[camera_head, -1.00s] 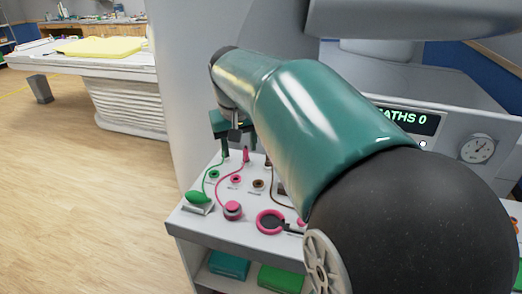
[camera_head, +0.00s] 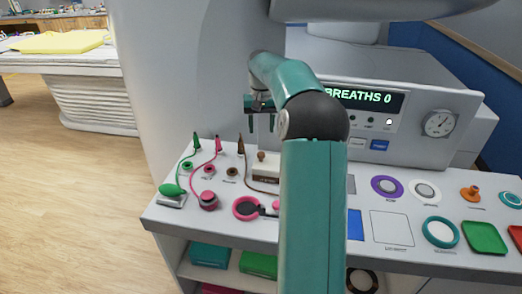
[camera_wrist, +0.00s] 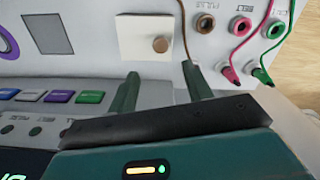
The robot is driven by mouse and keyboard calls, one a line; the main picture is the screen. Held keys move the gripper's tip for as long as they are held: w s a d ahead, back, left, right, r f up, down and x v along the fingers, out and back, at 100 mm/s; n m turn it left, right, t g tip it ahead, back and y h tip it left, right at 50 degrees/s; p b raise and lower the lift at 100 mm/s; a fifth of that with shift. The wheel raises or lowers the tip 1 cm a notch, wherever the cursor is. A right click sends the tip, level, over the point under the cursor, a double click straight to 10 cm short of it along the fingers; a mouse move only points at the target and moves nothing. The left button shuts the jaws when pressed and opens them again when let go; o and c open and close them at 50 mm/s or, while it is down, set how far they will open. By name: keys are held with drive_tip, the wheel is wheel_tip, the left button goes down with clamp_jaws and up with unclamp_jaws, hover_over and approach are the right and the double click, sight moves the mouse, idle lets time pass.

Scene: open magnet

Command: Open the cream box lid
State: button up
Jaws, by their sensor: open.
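The cream box (camera_head: 267,172) stands on the white console top, partly hidden by my arm. A small brown knob (camera_head: 261,156) sits on its lid, which looks closed. In the wrist view the cream box (camera_wrist: 135,50) lies near the top middle, with the knob (camera_wrist: 160,44) facing me. My gripper (camera_head: 261,128) is above the box in the head view, pointing down. In the wrist view my gripper (camera_wrist: 160,72) has its two green fingers spread apart, nothing between them. The knob appears just beyond the fingertips, apart from them.
Pink, green and brown plugs with cables and sockets (camera_head: 209,171) stand left of the box. Rings, pads and a green tray (camera_head: 484,238) fill the console's right. Wood floor (camera_head: 75,210) lies open at left.

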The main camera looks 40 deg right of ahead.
sight(261, 153)
wheel_tip(261, 153, down, 10)
drive_tip(key=shift+f, duration=0.15)
drive_tip(key=shift+c, duration=0.2)
clamp_jaws()
